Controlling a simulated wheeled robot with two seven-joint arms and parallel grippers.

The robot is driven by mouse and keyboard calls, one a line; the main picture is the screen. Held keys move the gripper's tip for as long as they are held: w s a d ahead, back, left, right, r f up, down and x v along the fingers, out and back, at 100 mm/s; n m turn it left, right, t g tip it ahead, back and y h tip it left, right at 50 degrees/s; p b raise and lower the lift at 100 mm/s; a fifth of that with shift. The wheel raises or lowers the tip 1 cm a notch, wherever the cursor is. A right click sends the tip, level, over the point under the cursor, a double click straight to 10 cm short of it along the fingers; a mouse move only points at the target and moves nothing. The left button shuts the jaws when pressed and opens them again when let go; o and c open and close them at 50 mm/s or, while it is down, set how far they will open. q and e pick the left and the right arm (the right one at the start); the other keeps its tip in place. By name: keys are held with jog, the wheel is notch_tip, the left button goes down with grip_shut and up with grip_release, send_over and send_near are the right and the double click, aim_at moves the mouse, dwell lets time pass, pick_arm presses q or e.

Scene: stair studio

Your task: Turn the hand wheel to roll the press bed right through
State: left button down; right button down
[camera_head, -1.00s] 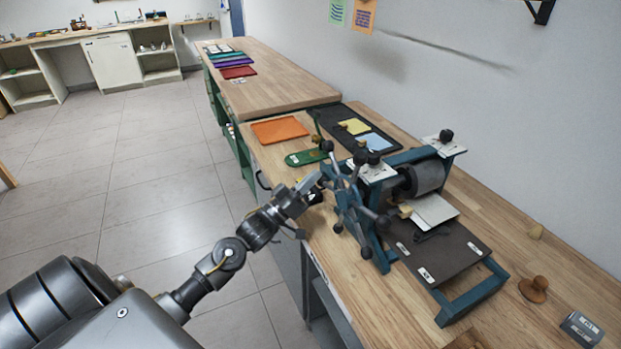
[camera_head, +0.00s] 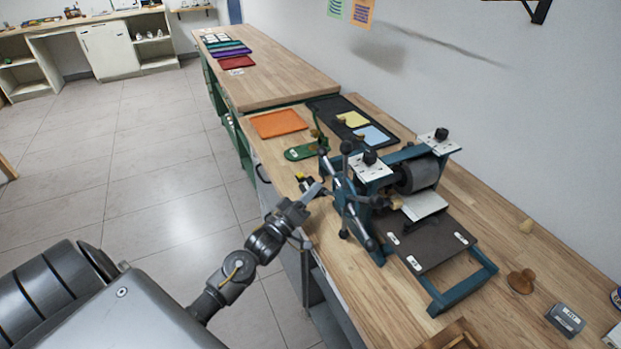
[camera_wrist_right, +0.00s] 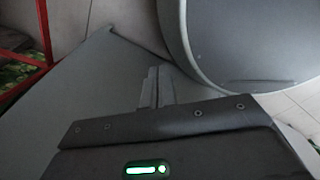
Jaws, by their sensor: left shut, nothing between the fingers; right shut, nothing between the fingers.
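The blue-green press stands on the wooden bench in the head view. Its hand wheel (camera_head: 352,198), with several spokes ending in black knobs, is on the press's left side. The dark press bed (camera_head: 436,247) extends toward the near right side of the frame, with a pale sheet (camera_head: 424,205) by the grey roller (camera_head: 419,176). My left gripper (camera_head: 314,191) is shut and empty at the left of the wheel, close to its spokes; I cannot tell whether it touches one. My right gripper (camera_wrist_right: 157,88) is shut and empty in the right wrist view, away from the press.
An orange tray (camera_head: 278,123), a green tool (camera_head: 303,151) and a black mat (camera_head: 340,108) lie behind the press. A wooden-knobbed stamp (camera_head: 521,281) and a grey box (camera_head: 566,319) lie at right. The wall is behind the bench; floor is open at left.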

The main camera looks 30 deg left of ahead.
pick_arm(q)
jog(key=shift+s+d+f+n+g+y+p, duration=0.2)
jog(key=shift+d+f+n+y+p, duration=0.15)
jog(key=shift+f+n, duration=0.3)
jog(key=shift+s+d+f+n+g+y+p, duration=0.15)
jog(key=shift+d+f+n+g+y+p, duration=0.2)
jog(key=shift+n, duration=0.4)
